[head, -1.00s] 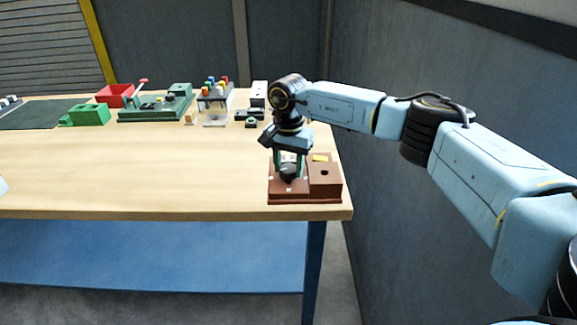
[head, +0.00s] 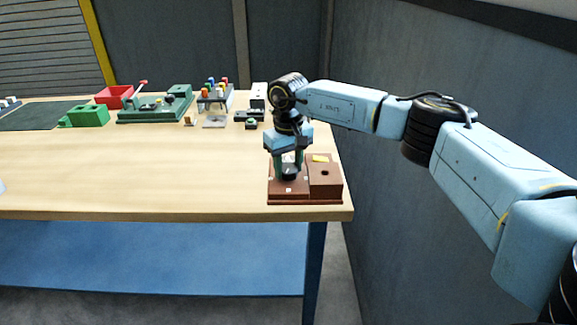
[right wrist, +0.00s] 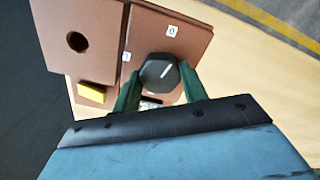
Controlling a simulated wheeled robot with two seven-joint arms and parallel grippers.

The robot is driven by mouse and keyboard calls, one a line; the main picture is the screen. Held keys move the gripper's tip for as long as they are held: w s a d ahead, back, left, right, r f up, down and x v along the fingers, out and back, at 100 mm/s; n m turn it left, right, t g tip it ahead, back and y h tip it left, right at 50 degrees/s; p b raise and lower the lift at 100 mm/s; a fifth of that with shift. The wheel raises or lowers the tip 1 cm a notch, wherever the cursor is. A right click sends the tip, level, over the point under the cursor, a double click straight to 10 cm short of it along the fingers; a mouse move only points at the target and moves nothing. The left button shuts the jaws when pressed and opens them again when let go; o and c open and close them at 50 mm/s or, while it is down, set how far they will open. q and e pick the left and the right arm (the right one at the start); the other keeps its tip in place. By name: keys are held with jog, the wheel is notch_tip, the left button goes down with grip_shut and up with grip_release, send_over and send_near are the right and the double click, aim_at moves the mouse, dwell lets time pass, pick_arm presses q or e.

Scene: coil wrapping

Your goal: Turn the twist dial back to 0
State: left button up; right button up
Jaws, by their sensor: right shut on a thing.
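The twist dial is a dark, many-sided knob (right wrist: 158,72) with a white pointer line, set on a brown box (head: 289,194). In the right wrist view the line slants up and to the right, roughly toward a small white label (right wrist: 172,31) whose figure is too small to read surely. Another white label (right wrist: 127,57) is left of the knob. My right gripper (head: 289,167) reaches down from above, its green fingers shut on either side of the dial; the fingers also show in the right wrist view (right wrist: 160,84). My left gripper is not in view.
A raised brown block (head: 325,183) with a dark hole and a yellow piece (head: 319,158) sits beside the dial. The table's right edge is close. Farther back stand a green fixture (head: 155,108), a red bin (head: 114,96) and a green block (head: 89,115). The table's middle is clear.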

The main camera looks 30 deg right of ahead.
aim_at(288, 168)
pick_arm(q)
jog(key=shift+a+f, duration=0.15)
pick_arm(e)
jog(key=shift+n, duration=1.3)
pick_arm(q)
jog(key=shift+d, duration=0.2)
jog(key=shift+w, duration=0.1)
pick_arm(e)
jog(key=o, duration=1)
jog(key=shift+r, duration=0.1)
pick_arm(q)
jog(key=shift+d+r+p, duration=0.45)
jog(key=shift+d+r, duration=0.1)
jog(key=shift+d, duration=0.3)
pick_arm(e)
notch_tip(288, 168, up, 13)
jog(key=shift+r, duration=0.15)
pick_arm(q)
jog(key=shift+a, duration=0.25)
